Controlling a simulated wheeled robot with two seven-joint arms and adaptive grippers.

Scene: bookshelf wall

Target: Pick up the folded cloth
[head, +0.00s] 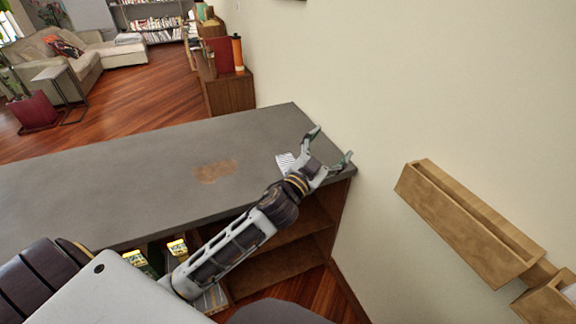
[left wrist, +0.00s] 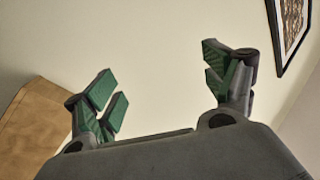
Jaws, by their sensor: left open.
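A small white cloth with dark stripes (head: 284,161), which looks like the folded cloth, lies on the grey counter top (head: 120,165) near its right end. My left forearm and wrist partly cover it in the head view. My left gripper (head: 331,145) is open and empty, just right of the cloth, at the counter's right end by the wall. The left wrist view shows its spread green-padded fingers (left wrist: 160,82) with only wall between them; the cloth is not in that view. My right gripper is not in view.
A brown patch (head: 215,171) marks the counter left of the cloth; the top is otherwise clear. Open shelves (head: 285,265) with yellow-topped items (head: 177,248) sit below. Wooden wall boxes (head: 465,225) hang at right. A picture frame (left wrist: 290,30) shows in the wrist view.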

